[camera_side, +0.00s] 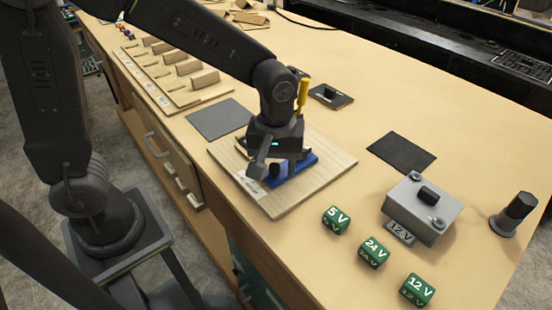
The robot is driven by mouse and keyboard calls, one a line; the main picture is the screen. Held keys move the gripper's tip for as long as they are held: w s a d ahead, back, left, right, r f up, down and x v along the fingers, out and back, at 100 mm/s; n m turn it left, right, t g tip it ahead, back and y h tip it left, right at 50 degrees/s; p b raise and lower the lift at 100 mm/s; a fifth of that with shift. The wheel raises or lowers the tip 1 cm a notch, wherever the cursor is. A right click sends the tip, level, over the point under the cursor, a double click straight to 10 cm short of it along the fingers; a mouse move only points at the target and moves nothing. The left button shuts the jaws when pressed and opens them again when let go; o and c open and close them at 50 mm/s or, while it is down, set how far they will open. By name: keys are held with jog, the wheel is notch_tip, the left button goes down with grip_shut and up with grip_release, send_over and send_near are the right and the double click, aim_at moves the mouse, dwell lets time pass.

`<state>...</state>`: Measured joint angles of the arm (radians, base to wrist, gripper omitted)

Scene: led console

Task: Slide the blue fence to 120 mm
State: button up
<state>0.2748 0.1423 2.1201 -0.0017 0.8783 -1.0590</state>
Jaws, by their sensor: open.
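The blue fence (301,166) lies on a pale wooden board (327,179) near the middle of the bench. A dark knob (274,170) stands at its near left end. My gripper (270,168) points down over the fence, with its fingers around or just beside the knob. It is open; I cannot tell whether a finger touches the knob. My gripper hides part of the fence and the board. No scale marks or millimetre numbers can be read at this size.
To the right are green blocks marked 5 V (336,220), 24 V (374,252) and 12 V (417,289), a grey box (424,208) and a dark cylinder (514,213). Dark mats (401,152) lie on both sides. A yellow-handled thing (302,95) stands behind my gripper. Wooden racks (180,80) are at left.

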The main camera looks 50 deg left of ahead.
notch_tip(320, 180, up, 14)
dwell(0.5)
jog(key=s+a+f+m+t, duration=0.2)
jog(key=s+a+m+t, duration=0.3)
jog(key=s+a+m, duration=0.4)
jog(key=shift+s+f+t, duration=0.3)
jog(key=shift+s, duration=0.65)
